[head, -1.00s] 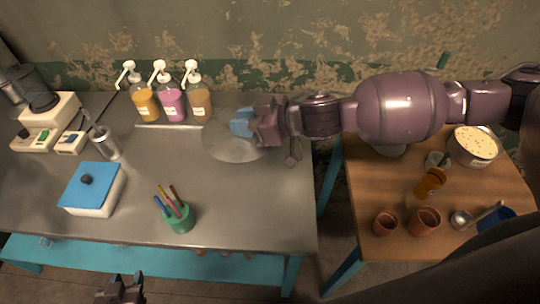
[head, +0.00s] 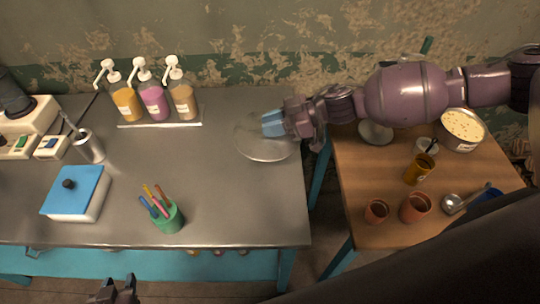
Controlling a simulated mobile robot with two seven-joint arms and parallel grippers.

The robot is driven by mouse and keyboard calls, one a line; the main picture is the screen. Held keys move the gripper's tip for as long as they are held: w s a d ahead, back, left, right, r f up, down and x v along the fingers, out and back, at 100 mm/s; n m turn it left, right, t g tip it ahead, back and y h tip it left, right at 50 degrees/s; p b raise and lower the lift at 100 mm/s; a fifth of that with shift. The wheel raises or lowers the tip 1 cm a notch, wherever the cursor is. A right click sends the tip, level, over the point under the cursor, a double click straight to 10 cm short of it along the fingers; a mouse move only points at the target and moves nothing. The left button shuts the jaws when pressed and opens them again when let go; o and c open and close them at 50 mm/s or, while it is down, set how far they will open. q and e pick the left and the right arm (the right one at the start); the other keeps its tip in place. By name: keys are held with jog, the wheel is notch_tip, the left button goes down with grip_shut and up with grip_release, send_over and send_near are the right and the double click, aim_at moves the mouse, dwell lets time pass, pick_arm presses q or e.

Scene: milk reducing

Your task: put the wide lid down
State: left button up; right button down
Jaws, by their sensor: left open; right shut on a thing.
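The wide lid (head: 258,147) is a clear, round, glassy disc at the back right of the steel table. It looks flat and at or very near the table top; I cannot tell whether it touches. My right gripper (head: 272,124) reaches in from the right with its blue fingertips over the lid's upper middle. It is shut on the lid, and the fingers hide the grasped part. My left gripper (head: 118,288) is low at the bottom edge, in front of the table, open and empty.
Several pump bottles (head: 154,102) stand on a tray behind. A blue-lidded box (head: 78,192), a green pen cup (head: 168,218) and a metal cup (head: 90,148) stand to the left. A wooden table (head: 375,165) with pots is right, across a gap. The steel table's middle is clear.

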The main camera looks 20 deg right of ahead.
notch_tip(320, 180, down, 12)
jog(key=shift+r+b, duration=0.2)
jog(key=shift+b, duration=0.45)
jog(key=shift+f, duration=0.35)
jog(key=shift+f, duration=0.2)
jog(key=c, duration=1)
grip_release()
jog(key=shift+c, duration=0.2)
jog(key=shift+o, duration=0.3)
jog(key=shift+r, duration=0.1)
